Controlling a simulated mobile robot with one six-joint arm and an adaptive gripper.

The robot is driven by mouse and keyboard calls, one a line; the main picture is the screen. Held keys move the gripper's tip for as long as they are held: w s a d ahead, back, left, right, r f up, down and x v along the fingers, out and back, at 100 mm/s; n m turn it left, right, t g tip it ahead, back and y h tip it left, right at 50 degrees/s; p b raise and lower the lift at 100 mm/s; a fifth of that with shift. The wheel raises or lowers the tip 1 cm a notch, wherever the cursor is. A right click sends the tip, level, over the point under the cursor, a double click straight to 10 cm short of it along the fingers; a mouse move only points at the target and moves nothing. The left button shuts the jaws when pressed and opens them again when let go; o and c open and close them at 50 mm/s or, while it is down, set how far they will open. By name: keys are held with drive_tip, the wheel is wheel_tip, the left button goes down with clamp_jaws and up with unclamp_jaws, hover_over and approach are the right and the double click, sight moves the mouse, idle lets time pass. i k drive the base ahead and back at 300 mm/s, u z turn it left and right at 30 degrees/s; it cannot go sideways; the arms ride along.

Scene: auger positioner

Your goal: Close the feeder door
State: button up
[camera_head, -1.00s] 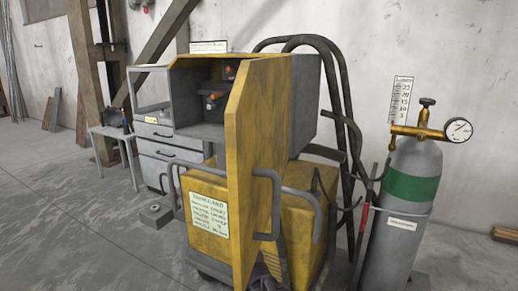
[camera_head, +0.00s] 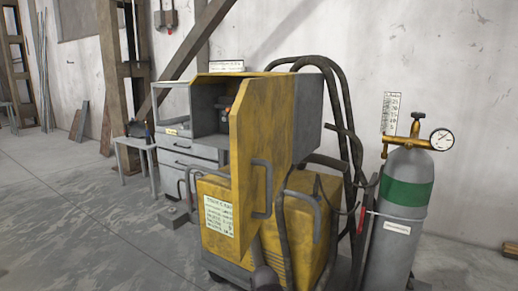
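The feeder door (camera_head: 266,125) is a tall yellow scuffed panel with a grey bar handle (camera_head: 262,188). It stands open, swung out towards me from the grey feeder box (camera_head: 308,118). Behind its left edge the box's dark interior (camera_head: 208,115) shows, with part of the mechanism inside; the door hides the rest. The box sits above a yellow wheeled machine (camera_head: 218,245) with a paper label on its front. My gripper cannot be made out. A dark rounded part shows at the bottom edge, below the door, and I cannot tell what it is.
A grey gas cylinder (camera_head: 390,250) with a green band and brass regulator stands right of the machine. Thick black hoses (camera_head: 345,90) loop behind the box. A drawer cabinet (camera_head: 175,160) and small table (camera_head: 130,143) stand at left. The left floor is mostly clear.

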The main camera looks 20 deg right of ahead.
sight(261, 115)
drive_tip(key=u, duration=0.05)
drive_tip(key=k, duration=0.15)
drive_tip(key=z, duration=0.2)
drive_tip(key=i, duration=0.9)
drive_tip(key=u, duration=0.75)
drive_tip(key=k, duration=0.25)
drive_tip(key=u, duration=0.35)
